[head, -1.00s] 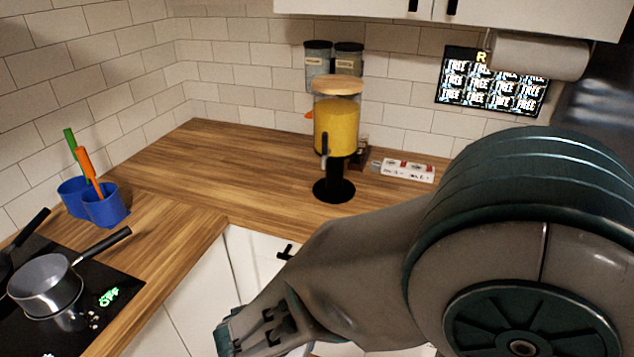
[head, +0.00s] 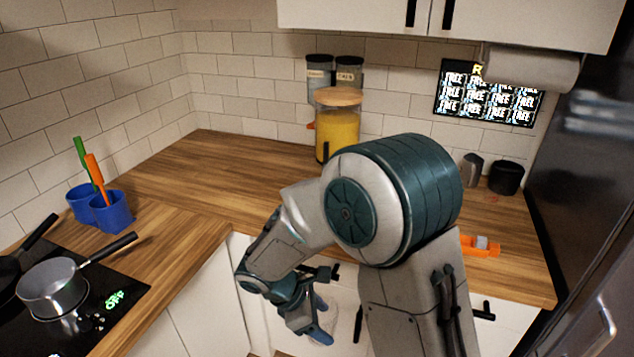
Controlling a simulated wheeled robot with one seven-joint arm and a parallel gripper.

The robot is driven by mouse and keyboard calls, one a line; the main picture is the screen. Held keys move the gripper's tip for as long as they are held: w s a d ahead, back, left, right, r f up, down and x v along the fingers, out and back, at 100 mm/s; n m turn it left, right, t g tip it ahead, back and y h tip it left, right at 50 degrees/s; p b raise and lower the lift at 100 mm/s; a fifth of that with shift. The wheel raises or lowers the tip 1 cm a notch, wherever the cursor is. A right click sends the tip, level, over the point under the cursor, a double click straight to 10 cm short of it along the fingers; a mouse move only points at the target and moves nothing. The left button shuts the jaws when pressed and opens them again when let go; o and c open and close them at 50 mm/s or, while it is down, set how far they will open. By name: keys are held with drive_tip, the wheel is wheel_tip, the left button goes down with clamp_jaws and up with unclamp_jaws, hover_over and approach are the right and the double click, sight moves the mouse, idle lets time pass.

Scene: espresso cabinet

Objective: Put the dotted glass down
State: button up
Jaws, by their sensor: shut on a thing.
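My gripper (head: 318,320) hangs low in front of the counter's front edge, below the worktop, with its blue fingertips pointing down and right. It is shut on a pale, see-through thing, most likely the dotted glass (head: 326,316). The glass is small and faint here, and its dots and tilt cannot be made out. Wrist and fingers hide part of it. The wooden counter (head: 195,180) lies above and behind my gripper, and the glass is not touching it.
A pot (head: 52,285) sits on the hob at left, near blue utensil cups (head: 112,212). A black cup (head: 506,177) and an orange object (head: 482,245) are at right. The left-middle counter is clear.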

drive_tip(key=w+d+f+m+g+y, duration=0.3)
drive_tip(key=w+d+f+m, duration=0.1)
drive_tip(key=d+m, duration=0.3)
drive_tip(key=w+d+f+m+g+y, duration=0.3)
drive_tip(key=d+m, duration=0.4)
drive_tip(key=m, duration=0.5)
drive_tip(key=shift+w+f+g+y, duration=0.3)
drive_tip(key=shift+w+f+g, duration=0.35)
drive_tip(key=shift+w, duration=0.45)
